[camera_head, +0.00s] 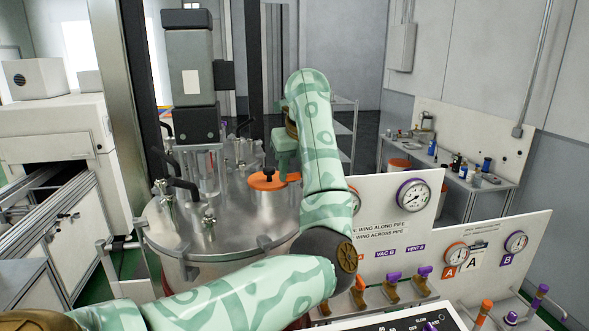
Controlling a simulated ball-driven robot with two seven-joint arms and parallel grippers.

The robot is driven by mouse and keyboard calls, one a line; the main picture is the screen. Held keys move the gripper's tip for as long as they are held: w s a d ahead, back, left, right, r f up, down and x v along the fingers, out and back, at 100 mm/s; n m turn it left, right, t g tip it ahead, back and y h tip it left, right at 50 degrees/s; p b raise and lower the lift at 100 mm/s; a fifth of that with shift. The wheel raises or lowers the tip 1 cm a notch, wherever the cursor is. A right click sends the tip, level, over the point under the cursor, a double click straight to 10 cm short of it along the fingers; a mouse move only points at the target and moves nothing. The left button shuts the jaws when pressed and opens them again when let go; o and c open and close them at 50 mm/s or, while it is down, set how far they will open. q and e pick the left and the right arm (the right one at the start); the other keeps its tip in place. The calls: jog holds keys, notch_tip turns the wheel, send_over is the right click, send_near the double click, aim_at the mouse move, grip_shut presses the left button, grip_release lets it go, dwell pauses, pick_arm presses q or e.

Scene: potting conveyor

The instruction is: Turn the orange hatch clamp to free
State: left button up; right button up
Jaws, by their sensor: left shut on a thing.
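The orange hatch clamp (266,182) sits on top of the steel vessel lid (232,222), with a black knob (269,172) at its middle. My left gripper (285,172) points down at the right side of the orange part and is shut on it. The fingertips are small and partly hidden, so their exact grip does not show clearly. My left forearm covers the lid's right edge. My right gripper is not in view.
Black handles (180,187) and metal fittings stand on the lid's left. A grey motor housing (189,65) rises behind. A gauge panel (390,225) with purple and orange valves stands on the right. A side bench (455,184) is farther back.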

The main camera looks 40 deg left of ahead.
pick_arm(q)
jog(key=shift+s+r+m+t, duration=0.1)
jog(key=shift+m+t, duration=0.3)
jog(key=shift+m, duration=0.7)
jog(key=m+h+p, duration=0.1)
jog(key=m, duration=0.1)
jog(key=shift+s+a+m+t+p, duration=0.1)
jog(key=shift+m+t+p, duration=0.25)
jog(key=shift+m+t, duration=0.05)
jog(key=m+p, duration=0.1)
jog(key=m+h, duration=0.1)
jog(key=m, duration=0.1)
jog(key=m+p, duration=0.1)
jog(key=shift+s+a+m+t+h+p, duration=0.1)
jog(key=shift+a+m+t+h+p, duration=0.2)
jog(key=shift+t, duration=0.1)
jog(key=shift+m+p, duration=0.35)
jog(key=shift+m, duration=0.25)
jog(key=shift+h, duration=0.4)
jog(key=o, duration=1)
